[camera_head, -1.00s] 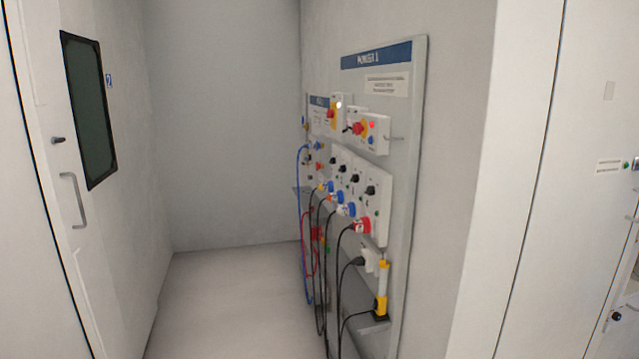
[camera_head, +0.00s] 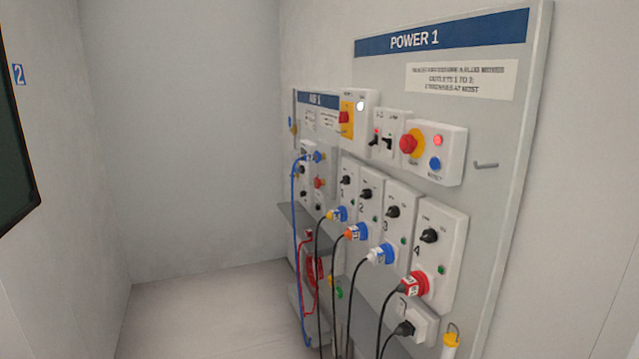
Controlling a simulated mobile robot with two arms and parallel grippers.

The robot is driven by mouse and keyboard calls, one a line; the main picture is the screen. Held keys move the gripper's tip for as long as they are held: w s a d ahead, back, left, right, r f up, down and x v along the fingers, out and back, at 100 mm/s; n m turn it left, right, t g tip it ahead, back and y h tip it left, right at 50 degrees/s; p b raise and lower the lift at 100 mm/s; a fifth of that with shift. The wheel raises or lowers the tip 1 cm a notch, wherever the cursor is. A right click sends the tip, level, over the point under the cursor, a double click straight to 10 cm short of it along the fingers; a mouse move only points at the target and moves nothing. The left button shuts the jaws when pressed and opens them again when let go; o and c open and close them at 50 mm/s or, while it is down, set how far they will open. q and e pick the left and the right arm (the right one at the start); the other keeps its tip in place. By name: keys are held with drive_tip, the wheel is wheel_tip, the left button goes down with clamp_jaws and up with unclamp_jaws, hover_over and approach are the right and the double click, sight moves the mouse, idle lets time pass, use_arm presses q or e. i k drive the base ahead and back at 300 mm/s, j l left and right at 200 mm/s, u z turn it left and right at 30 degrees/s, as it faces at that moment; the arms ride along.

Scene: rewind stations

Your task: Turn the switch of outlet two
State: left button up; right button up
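Outlet two (camera_head: 376,183) is the second white box from the left in the row of outlets on the POWER 1 panel (camera_head: 500,150). Its black rotary switch (camera_head: 366,195) sits in the upper part of the box, above the printed number 2. A plug with an orange ring (camera_head: 355,232) is in the socket below, with a black cable hanging from it. The exact angle of the switch is too small to tell. Neither of my grippers is in view.
Outlets one (camera_head: 346,180), three (camera_head: 394,212) and four (camera_head: 430,236) stand close beside it. Above are a red emergency knob (camera_head: 408,144) and a small hook (camera_head: 486,165). Cables hang below. A shelf edge (camera_head: 290,222) juts out at the left. The floor (camera_head: 205,310) at left is clear.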

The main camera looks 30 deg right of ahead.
sight(366, 194)
drive_tip(key=i+z, duration=0.15)
drive_tip(key=i, duration=0.35)
drive_tip(key=i+j+z, duration=0.1)
drive_tip(key=i, duration=0.35)
drive_tip(key=i+j+z, duration=0.15)
drive_tip(key=i, duration=0.3)
